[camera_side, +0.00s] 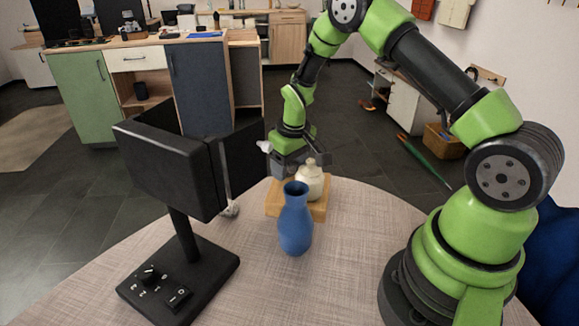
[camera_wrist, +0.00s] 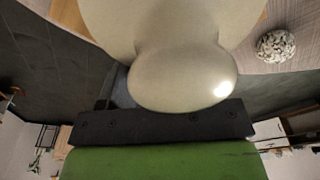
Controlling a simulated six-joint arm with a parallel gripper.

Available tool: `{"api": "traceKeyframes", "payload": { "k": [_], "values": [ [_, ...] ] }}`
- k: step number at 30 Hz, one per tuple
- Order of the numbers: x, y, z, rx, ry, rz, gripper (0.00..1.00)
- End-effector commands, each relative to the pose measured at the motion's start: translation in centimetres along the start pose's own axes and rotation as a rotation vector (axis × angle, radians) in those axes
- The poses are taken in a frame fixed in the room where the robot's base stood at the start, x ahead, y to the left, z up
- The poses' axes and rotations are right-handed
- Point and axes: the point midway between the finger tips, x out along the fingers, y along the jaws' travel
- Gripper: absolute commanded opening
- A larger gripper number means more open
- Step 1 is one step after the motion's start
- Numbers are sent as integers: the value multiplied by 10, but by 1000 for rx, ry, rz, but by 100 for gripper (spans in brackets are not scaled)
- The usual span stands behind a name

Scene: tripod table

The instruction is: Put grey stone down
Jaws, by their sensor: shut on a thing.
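My gripper (camera_side: 300,163) points down just behind a cream jar (camera_side: 309,184) with a round knob. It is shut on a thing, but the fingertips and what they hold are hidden. In the wrist view the jar (camera_wrist: 185,75) is very close and covers the space in front of the gripper's dark base. I cannot make out a grey stone in the jaws. A small pale ball with a grey pattern (camera_wrist: 275,46) lies on the table, apart from the gripper. It also shows beside the black screen in the side view (camera_side: 230,210).
The jar stands on a wooden block (camera_side: 318,209). A blue vase (camera_side: 295,222) stands upright in front of it. A black stand with folding panels (camera_side: 165,165) is at the left. The round table (camera_side: 345,275) is clear at the front and right of the vase.

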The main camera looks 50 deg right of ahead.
Motion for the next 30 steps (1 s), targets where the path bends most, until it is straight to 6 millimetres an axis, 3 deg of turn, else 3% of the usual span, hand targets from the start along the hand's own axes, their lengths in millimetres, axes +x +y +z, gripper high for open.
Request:
{"api": "traceKeyframes", "payload": {
  "k": [13, 14, 16, 25, 30],
  "values": [
    [9, 0, 1, 0, 1, 0, 32],
    [9, 0, 1, 0, 1, 0, 65],
    [8, 0, 1, 0, 1, 0, 81],
    [7, 0, 1, 0, 2, 0, 84],
    [-11, 0, -1, 0, 6, 1, 84]
  ]
}}
